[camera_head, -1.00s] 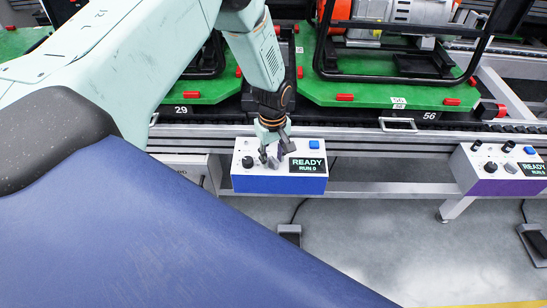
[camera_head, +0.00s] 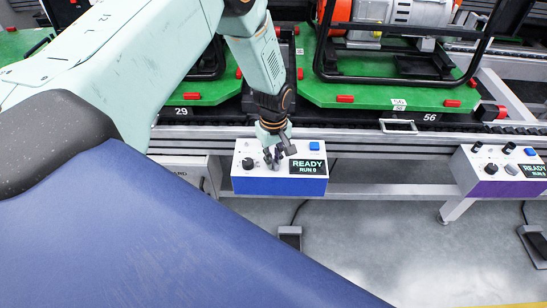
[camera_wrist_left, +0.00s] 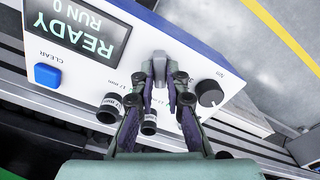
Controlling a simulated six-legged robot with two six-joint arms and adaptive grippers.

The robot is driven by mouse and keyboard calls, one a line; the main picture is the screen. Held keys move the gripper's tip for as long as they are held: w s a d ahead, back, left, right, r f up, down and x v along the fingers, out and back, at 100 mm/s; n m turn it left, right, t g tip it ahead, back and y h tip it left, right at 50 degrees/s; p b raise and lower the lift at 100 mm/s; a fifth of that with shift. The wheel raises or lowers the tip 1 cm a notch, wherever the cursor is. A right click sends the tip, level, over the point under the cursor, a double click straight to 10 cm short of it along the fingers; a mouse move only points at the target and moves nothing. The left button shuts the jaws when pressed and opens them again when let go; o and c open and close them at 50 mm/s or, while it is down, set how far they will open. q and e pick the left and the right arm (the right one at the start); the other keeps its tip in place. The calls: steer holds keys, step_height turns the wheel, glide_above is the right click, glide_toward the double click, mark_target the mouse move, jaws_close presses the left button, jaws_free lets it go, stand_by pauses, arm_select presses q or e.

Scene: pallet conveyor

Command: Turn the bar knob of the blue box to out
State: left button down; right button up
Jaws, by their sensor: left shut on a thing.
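The blue box (camera_head: 278,187) has a white top panel and a blue front, and is fixed to the conveyor's near rail. My left gripper (camera_head: 275,162) reaches down onto its panel. In the left wrist view my left gripper (camera_wrist_left: 161,88) is shut on the grey bar knob (camera_wrist_left: 160,66), with one finger on each side of it. The fingers hide part of the knob and its markings, so I cannot read its setting. A round black knob (camera_wrist_left: 209,93) sits beside it. The display (camera_head: 308,166) reads READY, RUN 0. My right gripper is not in view.
The panel also carries a blue CLEAR button (camera_wrist_left: 47,75) and two black cylinders (camera_wrist_left: 108,106) close to my fingers. A similar purple box (camera_head: 500,170) stands to the right. Green pallets (camera_head: 370,92) with machines lie behind on the conveyor.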

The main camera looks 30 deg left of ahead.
arm_select(q)
steer(key=shift+m, duration=0.4)
steer(key=shift+s+m, duration=0.1)
steer(key=shift+m, duration=1)
steer(key=m, duration=0.2)
steer(key=shift+m, duration=0.3)
steer(key=m, duration=0.6)
steer(key=shift+m, duration=0.4)
steer(key=c, duration=1.4)
jaws_free()
steer(key=shift+r, duration=0.1)
steer(key=shift+o, duration=0.2)
